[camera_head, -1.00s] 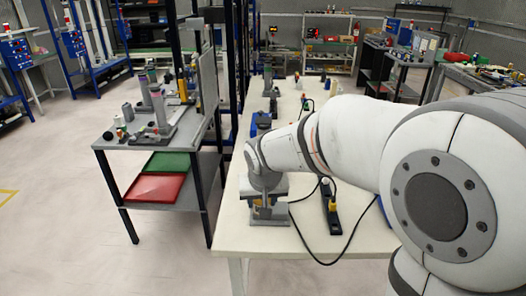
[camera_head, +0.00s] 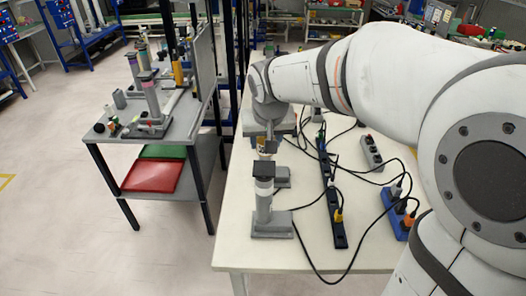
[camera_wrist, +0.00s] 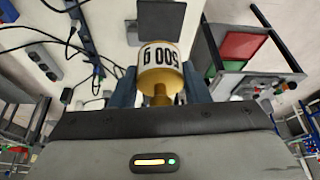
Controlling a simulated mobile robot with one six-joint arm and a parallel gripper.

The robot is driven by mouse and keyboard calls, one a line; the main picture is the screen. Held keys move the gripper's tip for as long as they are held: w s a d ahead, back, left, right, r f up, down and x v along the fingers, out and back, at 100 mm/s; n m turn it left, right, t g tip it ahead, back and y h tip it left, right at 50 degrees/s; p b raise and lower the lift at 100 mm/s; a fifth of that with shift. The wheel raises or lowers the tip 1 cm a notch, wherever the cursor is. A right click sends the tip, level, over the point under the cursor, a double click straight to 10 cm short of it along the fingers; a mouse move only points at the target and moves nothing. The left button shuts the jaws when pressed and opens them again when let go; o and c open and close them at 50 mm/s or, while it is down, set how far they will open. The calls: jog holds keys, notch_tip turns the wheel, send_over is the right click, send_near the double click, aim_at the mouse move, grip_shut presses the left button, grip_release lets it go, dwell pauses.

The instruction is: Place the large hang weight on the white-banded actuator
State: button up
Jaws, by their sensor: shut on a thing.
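My gripper (camera_head: 266,138) is shut on a brass weight marked 500 G; the wrist view shows the weight (camera_wrist: 160,66) between the two dark fingers of my gripper (camera_wrist: 159,88). In the head view only a small part of the weight (camera_head: 266,147) shows below the gripper. A grey upright actuator with a pale band (camera_head: 263,190) and a dark square top stands on the white table, just nearer the camera than the gripper. Its dark top (camera_wrist: 158,16) appears beyond the weight in the wrist view. The weight looks close to it; contact cannot be told.
The white table (camera_head: 240,250) holds a black power strip (camera_head: 332,200), a blue power block (camera_head: 395,215) and looping black cables right of the actuator. A grey side table (camera_head: 180,133) with other actuators stands left, across a gap.

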aim_at(264, 167)
jog(key=shift+w+a+f, duration=0.1)
jog(key=shift+a+f, duration=0.05)
jog(key=shift+f, duration=2.4)
jog(key=shift+f, duration=0.25)
jog(key=o, duration=1.3)
jog(key=shift+o, duration=0.2)
jog(key=shift+r, duration=0.1)
